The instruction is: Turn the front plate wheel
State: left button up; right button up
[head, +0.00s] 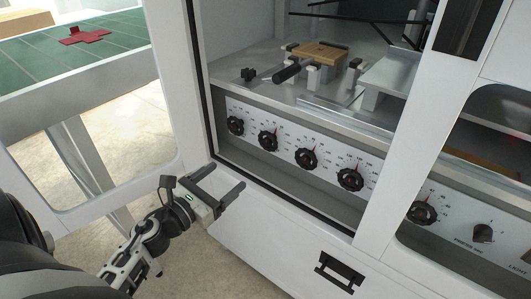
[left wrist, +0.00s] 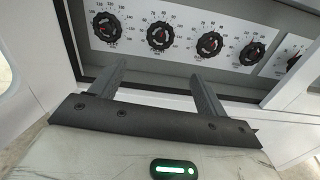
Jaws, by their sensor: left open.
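The front plate (head: 285,147) is a white panel inside the machine, with a row of black knobbed wheels, each with a printed scale and a red mark. The wheels show at the far left (head: 235,126), second (head: 268,140), third (head: 306,159) and fourth (head: 350,179); another (head: 421,213) sits right of the white post. My right gripper is not in view.
A white frame post (head: 408,130) crosses in front of the plate. A ledge with a wooden block (head: 320,53) and clamps lies above the wheels. A black handle (head: 338,272) sits on the lower front. A green table (head: 75,48) stands at the left.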

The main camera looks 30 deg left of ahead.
pick_arm(q)
jog(key=p, duration=0.1)
send_near(266, 144)
jog(key=w, duration=0.8)
jog(key=shift+d, duration=0.25)
jog(key=shift+w, duration=0.5)
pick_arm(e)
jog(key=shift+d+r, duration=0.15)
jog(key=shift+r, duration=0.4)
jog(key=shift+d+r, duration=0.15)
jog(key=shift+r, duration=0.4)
pick_arm(q)
jog(key=shift+d, duration=0.1)
jog(key=c, duration=1)
